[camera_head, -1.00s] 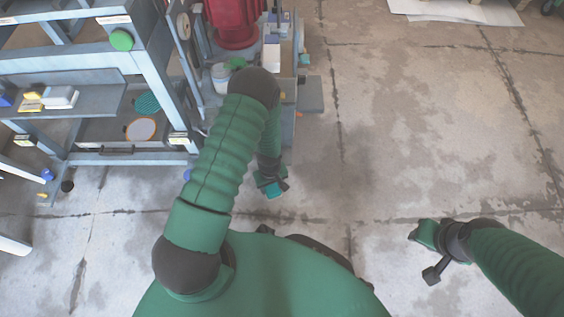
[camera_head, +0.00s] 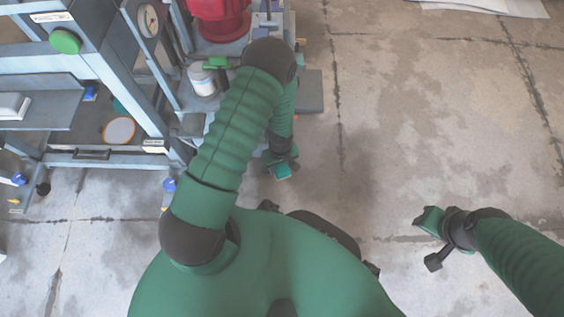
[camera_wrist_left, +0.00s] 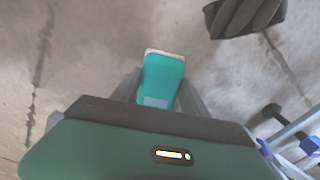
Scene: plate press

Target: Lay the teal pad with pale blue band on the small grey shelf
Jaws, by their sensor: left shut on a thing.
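My left gripper (camera_head: 281,163) is shut on the teal pad (camera_head: 282,171) and holds it above the floor in front of the press. In the left wrist view the teal pad (camera_wrist_left: 164,74) lies between the two grey fingers. Its pale blue band (camera_wrist_left: 156,102) is at the end near the palm, and a light edge shows at its far end. A small grey shelf (camera_head: 312,91) juts out at the right side of the press, beyond the left gripper. My right gripper (camera_head: 430,232) is over bare floor at the right; its finger gap is unclear.
The press frame with a red housing (camera_head: 218,18), a gauge (camera_head: 149,20) and a white jar (camera_head: 202,79) stands behind my left arm. A wider grey shelf (camera_head: 45,105) and a tray with an orange-rimmed disc (camera_head: 118,130) are at left. The floor at right is clear.

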